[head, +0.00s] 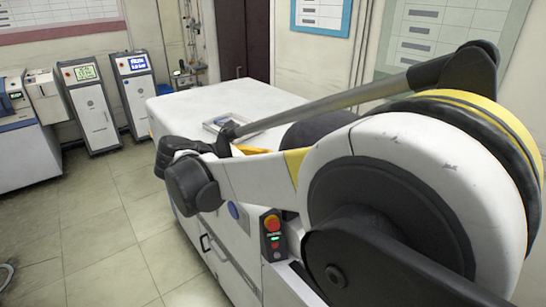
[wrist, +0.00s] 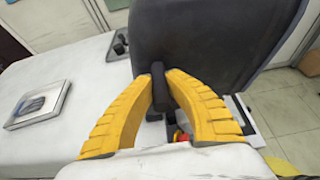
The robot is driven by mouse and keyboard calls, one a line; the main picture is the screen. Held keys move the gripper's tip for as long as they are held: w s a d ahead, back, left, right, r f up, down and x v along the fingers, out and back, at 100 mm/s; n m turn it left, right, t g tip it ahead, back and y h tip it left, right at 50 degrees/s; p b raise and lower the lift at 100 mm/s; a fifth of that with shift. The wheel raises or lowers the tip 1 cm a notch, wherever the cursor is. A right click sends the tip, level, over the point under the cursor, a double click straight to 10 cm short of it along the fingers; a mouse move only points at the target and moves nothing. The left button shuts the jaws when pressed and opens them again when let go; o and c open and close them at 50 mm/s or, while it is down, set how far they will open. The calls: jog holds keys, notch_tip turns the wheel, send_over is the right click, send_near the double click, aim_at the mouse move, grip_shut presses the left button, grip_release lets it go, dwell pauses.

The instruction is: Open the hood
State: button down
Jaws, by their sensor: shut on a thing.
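The hood (wrist: 215,45) is a large dark grey panel filling the upper middle of the wrist view. A black bar-like handle (wrist: 159,92) stands at its near left edge. My gripper (wrist: 161,76) has its two ribbed yellow fingers closed around this handle, with the tips against it. In the head view only a bit of yellow of my gripper (head: 256,150) shows behind my arm, and the grip itself is hidden. A dark rounded shape behind the arm there may be the hood; I cannot tell.
Grey-white cabinets (head: 133,92) stand at the left wall. The tiled floor (head: 100,215) at left is open.

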jog(key=shift+w+a, duration=0.15)
jog(key=shift+w, duration=0.1)
jog(key=c, duration=1.3)
grip_release()
jog(key=shift+w, duration=0.1)
jog(key=v, duration=1.2)
jog(key=shift+r, duration=0.1)
